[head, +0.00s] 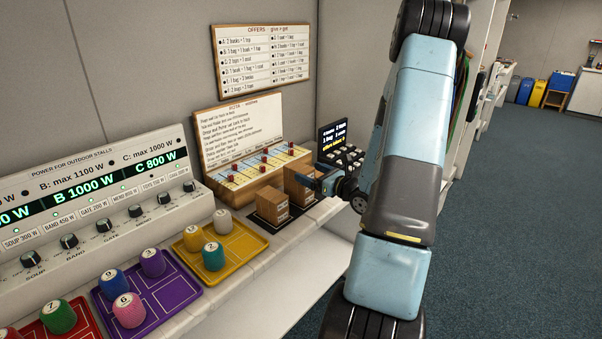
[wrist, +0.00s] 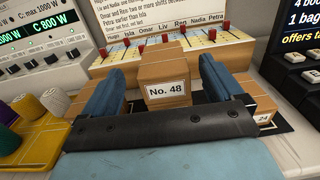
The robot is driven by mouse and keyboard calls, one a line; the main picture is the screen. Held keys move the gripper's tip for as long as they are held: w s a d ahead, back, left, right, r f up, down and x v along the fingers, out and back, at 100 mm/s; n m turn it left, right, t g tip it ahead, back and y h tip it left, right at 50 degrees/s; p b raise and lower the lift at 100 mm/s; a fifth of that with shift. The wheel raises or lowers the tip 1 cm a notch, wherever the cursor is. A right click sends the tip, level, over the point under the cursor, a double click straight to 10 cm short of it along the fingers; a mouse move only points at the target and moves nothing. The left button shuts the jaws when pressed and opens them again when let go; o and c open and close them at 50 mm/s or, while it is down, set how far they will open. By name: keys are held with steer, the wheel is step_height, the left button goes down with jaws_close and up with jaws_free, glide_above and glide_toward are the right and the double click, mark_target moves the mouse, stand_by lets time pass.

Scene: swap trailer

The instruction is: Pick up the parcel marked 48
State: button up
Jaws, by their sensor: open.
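The parcel marked No. 48 (wrist: 166,90) is a brown box with a white label facing me, seen in the wrist view. My gripper (wrist: 165,82) is open, with its blue fingers to the left and right of this parcel. The lower part of the parcel is hidden by the gripper body, and I cannot tell whether the fingers touch it. In the head view my gripper (head: 318,183) is beside the brown parcels (head: 270,205) on the counter; their numbers are too small to read there.
A parcel whose label reads 24 (wrist: 265,118) is close by the right finger. A rota board (head: 262,168) with red pegs stands behind the parcels. A yellow tray (head: 238,252) with cups is left of them. A dark display (head: 340,140) stands behind right.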

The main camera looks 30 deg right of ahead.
mark_target(289, 163)
steer(key=shift+d+x, duration=0.2)
steer(key=shift+x, duration=3.05)
steer(key=shift+f, duration=0.15)
steer(key=c, duration=1.1)
steer(key=shift+c, duration=0.2)
